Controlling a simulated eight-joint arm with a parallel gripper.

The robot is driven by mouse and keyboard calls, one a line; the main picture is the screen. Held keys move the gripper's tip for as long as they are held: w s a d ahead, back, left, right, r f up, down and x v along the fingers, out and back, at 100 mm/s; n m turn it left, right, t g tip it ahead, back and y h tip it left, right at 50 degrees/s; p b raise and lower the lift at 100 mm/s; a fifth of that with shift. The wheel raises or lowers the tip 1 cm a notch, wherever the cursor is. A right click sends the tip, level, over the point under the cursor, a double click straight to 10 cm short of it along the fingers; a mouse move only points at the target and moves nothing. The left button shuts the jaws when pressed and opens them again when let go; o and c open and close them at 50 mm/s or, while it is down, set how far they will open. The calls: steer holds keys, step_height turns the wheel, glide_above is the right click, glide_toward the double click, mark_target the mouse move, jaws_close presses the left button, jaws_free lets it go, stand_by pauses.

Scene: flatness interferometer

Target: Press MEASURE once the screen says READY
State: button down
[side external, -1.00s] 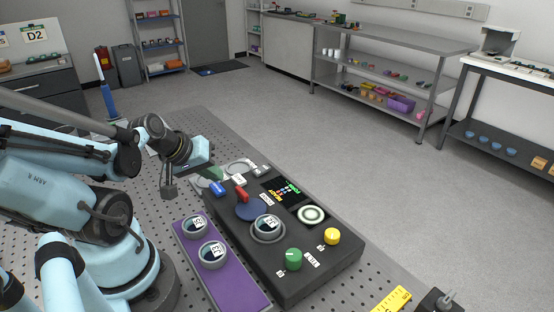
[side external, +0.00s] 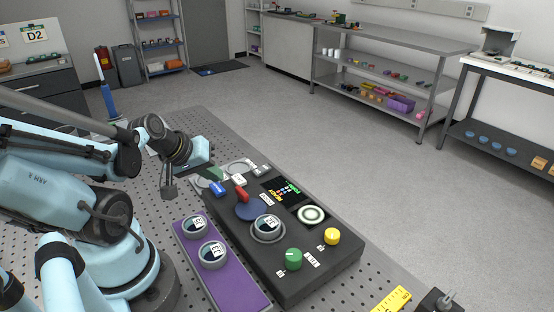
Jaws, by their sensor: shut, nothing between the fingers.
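The dark instrument console (side external: 300,285) lies on the perforated table. Its small black screen (side external: 281,190) shows green, yellow and red marks, too small and slanted to read. I cannot read which control is labelled MEASURE.
A purple tray (side external: 238,287) with two round labelled pieces lies left of the console. A similar labelled piece (side external: 268,228) sits in a ring on the console. Shelves and benches stand well beyond the table.

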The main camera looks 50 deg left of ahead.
mark_target(215, 188)
steer(key=shift+f, duration=0.1)
steer(key=shift+f, duration=0.3)
steer(key=shift+f, duration=0.45)
stand_by(0.8)
steer(key=shift+r, duration=0.85)
steer(key=shift+r, duration=0.1)
steer(key=shift+r, duration=2.45)
